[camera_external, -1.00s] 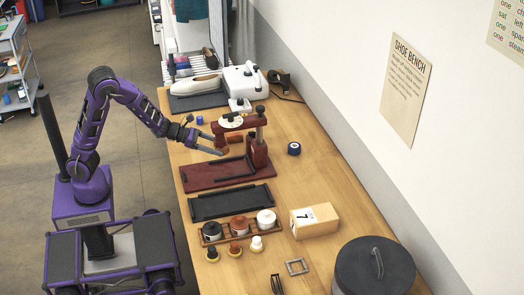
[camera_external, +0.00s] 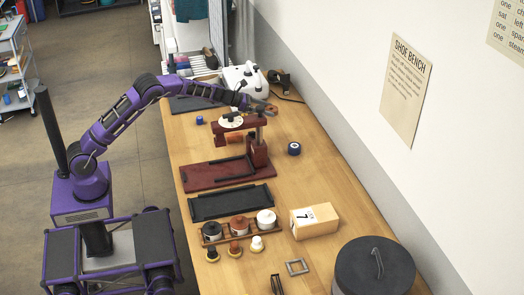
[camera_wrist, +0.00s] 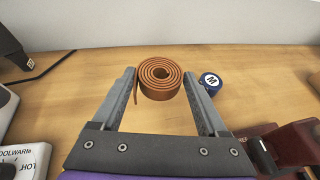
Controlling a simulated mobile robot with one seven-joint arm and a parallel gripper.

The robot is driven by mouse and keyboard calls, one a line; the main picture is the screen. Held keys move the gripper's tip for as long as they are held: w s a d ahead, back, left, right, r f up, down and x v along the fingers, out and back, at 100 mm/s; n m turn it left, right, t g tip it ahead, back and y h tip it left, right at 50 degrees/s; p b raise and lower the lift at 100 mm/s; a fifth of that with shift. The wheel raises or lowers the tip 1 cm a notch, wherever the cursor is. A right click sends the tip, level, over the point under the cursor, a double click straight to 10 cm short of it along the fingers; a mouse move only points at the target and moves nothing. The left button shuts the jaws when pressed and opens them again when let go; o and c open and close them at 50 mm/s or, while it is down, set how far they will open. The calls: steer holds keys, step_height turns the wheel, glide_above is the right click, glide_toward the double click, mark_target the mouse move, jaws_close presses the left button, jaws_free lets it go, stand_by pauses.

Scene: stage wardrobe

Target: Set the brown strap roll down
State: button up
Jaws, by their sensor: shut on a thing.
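The brown strap roll (camera_wrist: 160,76), a flat coil of leather with its spiral edge facing the camera, sits between my fingertips in the wrist view. My gripper (camera_wrist: 160,84) is shut on it, one finger on each side. In the external view my gripper (camera_external: 264,108) reaches over the far part of the wooden bench (camera_external: 322,178), beyond the dark red press (camera_external: 257,150). The roll is small and hard to make out there. I cannot tell clearly how high it is above the bench top.
A blue roll marked M (camera_wrist: 210,81) lies right of the strap roll. The white machine (camera_external: 243,80) stands behind my gripper; its dial (camera_wrist: 22,162) shows at lower left. The red press is close at right. Bare wood lies between the blue roll and the wall.

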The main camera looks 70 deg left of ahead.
mark_target(275, 123)
steer(key=w+a+f+n+y, duration=0.2)
steer(key=w+a+y, duration=0.1)
steer(key=w+a, duration=0.35)
steer(key=f+b, duration=0.1)
steer(key=f, duration=0.2)
steer(key=f+b, duration=0.1)
steer(key=f, duration=0.2)
steer(key=f+b, duration=0.1)
steer(key=f, duration=0.2)
steer(key=shift+a+f, duration=0.1)
steer(key=shift+a, duration=0.3)
steer(key=shift+f, duration=0.15)
steer(key=o, duration=1.3)
steer(key=shift+r, duration=0.25)
